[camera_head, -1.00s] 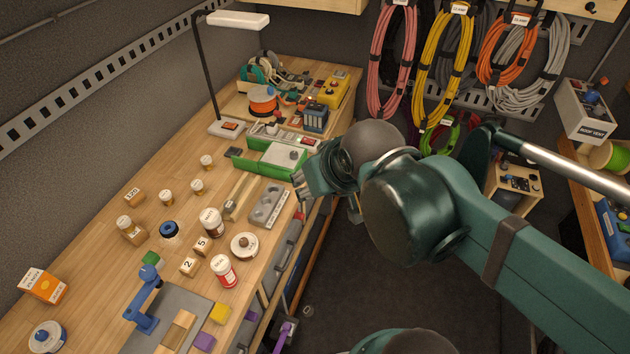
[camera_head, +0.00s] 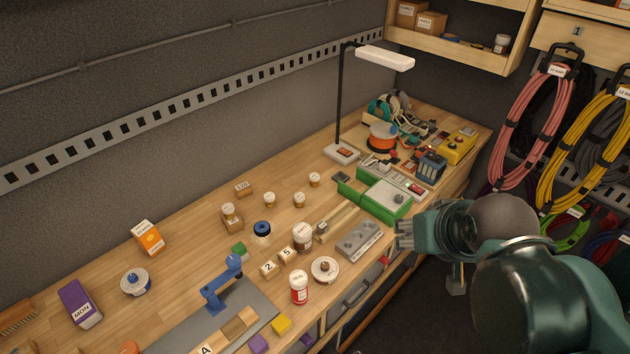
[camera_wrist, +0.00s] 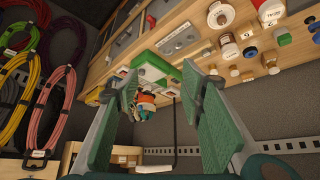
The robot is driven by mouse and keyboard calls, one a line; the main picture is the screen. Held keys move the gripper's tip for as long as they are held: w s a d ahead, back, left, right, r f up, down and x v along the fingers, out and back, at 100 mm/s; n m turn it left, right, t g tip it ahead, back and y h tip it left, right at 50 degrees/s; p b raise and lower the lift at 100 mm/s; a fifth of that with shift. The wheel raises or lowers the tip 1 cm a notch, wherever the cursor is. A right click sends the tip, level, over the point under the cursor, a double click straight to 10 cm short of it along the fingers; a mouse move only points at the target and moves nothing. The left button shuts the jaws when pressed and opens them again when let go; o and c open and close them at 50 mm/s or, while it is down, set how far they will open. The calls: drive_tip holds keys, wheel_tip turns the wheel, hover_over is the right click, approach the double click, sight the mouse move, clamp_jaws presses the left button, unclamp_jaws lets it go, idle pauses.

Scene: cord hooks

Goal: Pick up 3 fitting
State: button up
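I cannot make out any thing marked 3 in these views. Small numbered blocks stand on the wooden bench (camera_head: 170,255), among them a block marked 2 (camera_head: 268,269) and a block marked 5 (camera_head: 286,255). Small white-capped pieces (camera_head: 299,200) stand behind them; their labels are too small to read. A grey plate with round recesses (camera_head: 358,240) lies near the front edge and also shows in the wrist view (camera_wrist: 180,38). My gripper (camera_head: 402,236) is just right of this plate, off the bench's front edge. In the wrist view (camera_wrist: 160,78) its fingers are wide apart and empty.
A green-and-grey box (camera_head: 384,200) and an orange spool (camera_head: 382,136) are behind my gripper. A lamp (camera_head: 384,57) overhangs the back. A blue clamp-like stand (camera_head: 222,282) and red-labelled bottle (camera_head: 299,288) are at the front. Cords (camera_head: 530,125) hang at right.

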drive_tip(key=shift+o, duration=0.5)
drive_tip(key=shift+w, duration=0.1)
drive_tip(key=w+a+r+n+g, duration=0.1)
drive_tip(key=w+a+r+n, duration=0.15)
drive_tip(key=w, duration=0.45)
drive_tip(key=w+a+r+n+g, duration=0.1)
drive_tip(key=w+n, duration=0.3)
drive_tip(key=w, duration=0.3)
drive_tip(key=n+g+h, duration=0.3)
drive_tip(key=n+h, duration=0.1)
drive_tip(key=n, duration=1.3)
hover_over(313, 176)
drive_tip(key=s+a, duration=0.1)
drive_tip(key=a, duration=0.1)
wheel_tip(313, 176, down, 26)
drive_tip(key=shift+s+a+b, duration=0.1)
drive_tip(key=shift+b, duration=0.2)
drive_tip(key=shift+x, duration=1.3)
